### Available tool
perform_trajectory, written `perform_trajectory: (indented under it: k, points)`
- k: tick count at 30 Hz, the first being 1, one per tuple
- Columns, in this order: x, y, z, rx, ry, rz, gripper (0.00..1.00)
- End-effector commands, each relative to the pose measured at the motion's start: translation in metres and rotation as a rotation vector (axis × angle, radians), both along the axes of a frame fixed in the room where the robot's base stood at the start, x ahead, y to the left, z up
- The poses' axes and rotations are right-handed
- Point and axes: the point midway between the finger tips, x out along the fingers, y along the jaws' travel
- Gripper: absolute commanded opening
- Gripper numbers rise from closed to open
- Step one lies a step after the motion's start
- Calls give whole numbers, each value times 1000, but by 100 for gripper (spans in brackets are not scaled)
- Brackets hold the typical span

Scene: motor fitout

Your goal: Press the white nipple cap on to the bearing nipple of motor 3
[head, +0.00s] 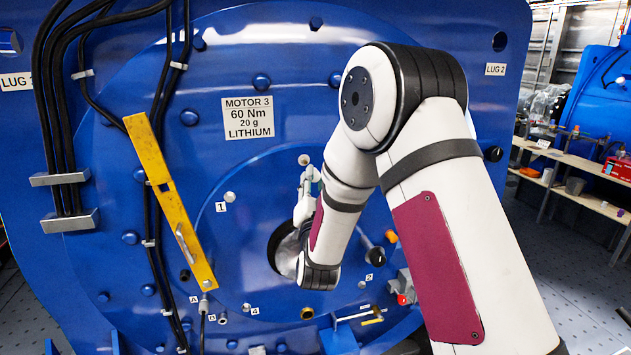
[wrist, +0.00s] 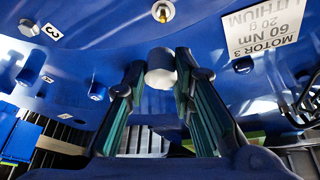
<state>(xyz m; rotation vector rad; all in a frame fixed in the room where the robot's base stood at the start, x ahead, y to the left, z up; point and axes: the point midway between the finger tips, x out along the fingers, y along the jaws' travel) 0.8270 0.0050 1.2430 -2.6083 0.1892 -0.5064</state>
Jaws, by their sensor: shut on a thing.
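My gripper (wrist: 161,82) is shut on the white nipple cap (wrist: 160,66), a short white cylinder between the two fingertips in the wrist view. The bearing nipple (wrist: 163,11), a small brass-coloured fitting on the blue motor face, shows at the top of the wrist view. The cap is apart from it in that picture. In the head view my gripper (head: 308,182) is close below a round fitting (head: 304,160) on the motor face. My arm hides part of this area, and the cap is too small there to tell. The plate (head: 248,118) reads MOTOR 3.
A yellow bar (head: 170,200) leans across the motor face at the left. Black cables (head: 50,110) run down beside it. A dark round opening (head: 286,252) lies below my gripper. Shelving (head: 570,160) with several items stands at the right, with open floor before it.

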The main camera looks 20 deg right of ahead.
Motion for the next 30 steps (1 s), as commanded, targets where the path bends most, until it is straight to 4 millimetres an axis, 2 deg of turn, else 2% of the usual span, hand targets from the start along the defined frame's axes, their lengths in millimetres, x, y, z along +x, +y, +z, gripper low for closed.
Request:
perform_trajectory:
  k: [15,21,30]
  points:
    - [45,-1,-2,0,-1,-2,12]
    - [54,-1,-1,0,-1,-2,12]
    - [56,-1,0,-1,0,-2,12]
